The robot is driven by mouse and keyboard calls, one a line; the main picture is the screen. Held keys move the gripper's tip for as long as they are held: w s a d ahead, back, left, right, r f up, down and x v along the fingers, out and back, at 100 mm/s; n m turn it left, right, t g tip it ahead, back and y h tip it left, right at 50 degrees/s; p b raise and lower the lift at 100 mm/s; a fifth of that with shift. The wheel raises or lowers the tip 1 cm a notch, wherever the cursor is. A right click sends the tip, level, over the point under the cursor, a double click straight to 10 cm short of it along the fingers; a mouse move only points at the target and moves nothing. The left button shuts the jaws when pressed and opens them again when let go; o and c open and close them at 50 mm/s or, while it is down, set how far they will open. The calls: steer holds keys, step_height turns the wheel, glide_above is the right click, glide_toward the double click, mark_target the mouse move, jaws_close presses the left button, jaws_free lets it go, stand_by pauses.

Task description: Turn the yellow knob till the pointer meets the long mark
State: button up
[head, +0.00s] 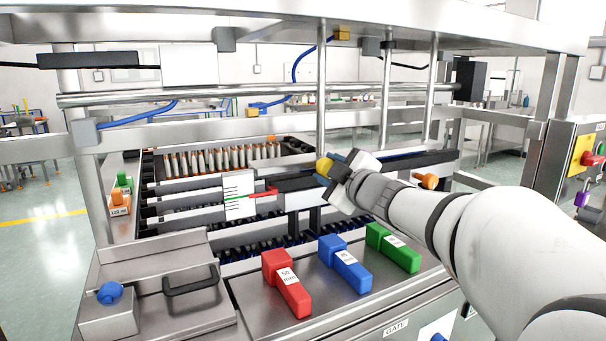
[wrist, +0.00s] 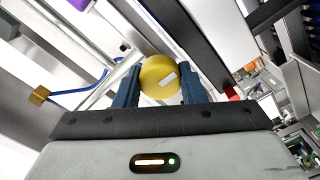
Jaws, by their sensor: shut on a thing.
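A white scale plate (head: 238,195) with several marks stands left of the knob. A red pointer (head: 265,192) reaches onto the scale at its lower part. Which mark it meets is too small to tell for certain.
Red (head: 287,283), blue (head: 345,264) and green (head: 392,248) blocks lie on the front panel. An orange knob (head: 429,181) is right of my wrist. A lidded box with a black handle (head: 190,281) stands at front left. Vertical posts (head: 321,90) rise behind my gripper.

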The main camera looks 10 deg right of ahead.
steer(key=shift+f, duration=0.1)
stand_by(0.4)
steer(key=o, duration=1)
steer(key=shift+p+v, duration=0.5)
steer(key=shift+v, duration=3.45)
